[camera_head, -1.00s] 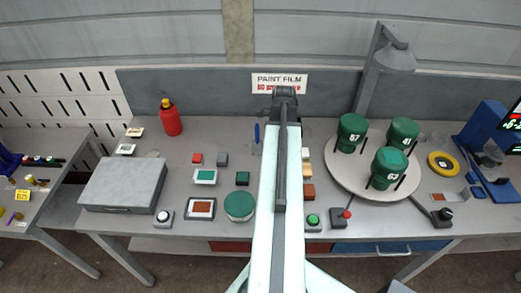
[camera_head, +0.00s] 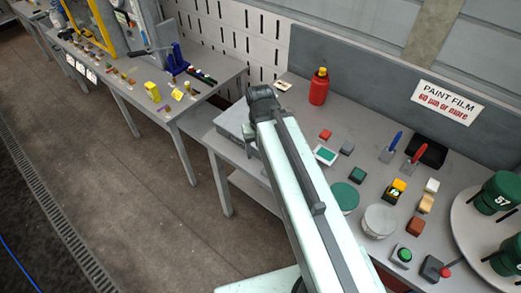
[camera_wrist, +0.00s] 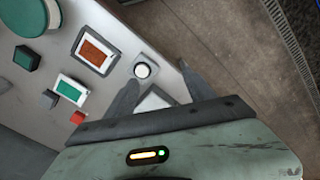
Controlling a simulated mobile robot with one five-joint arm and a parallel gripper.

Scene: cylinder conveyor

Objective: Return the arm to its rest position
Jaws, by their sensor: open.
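My arm stretches from the lower middle to the upper left in the head view, above the workbench (camera_head: 335,255). Its end (camera_head: 262,105) is over the left part of the bench, beside the grey slab (camera_head: 230,125), which it partly hides. The fingers do not show clearly there. In the wrist view my gripper (camera_wrist: 157,76) is open, its two dark fingers apart. A round white button on a square base (camera_wrist: 142,70) lies near the fingertips. A pale dark-edged panel (camera_wrist: 155,101) shows between the fingers. I see nothing held.
A red bottle (camera_head: 318,88) stands near the bench's back wall. Small blocks and a green disc (camera_head: 345,196) lie right of my arm. Green containers (camera_head: 497,193) stand on a round white platform (camera_head: 465,222) at far right. A second table (camera_head: 135,70) stands left, with open floor before it.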

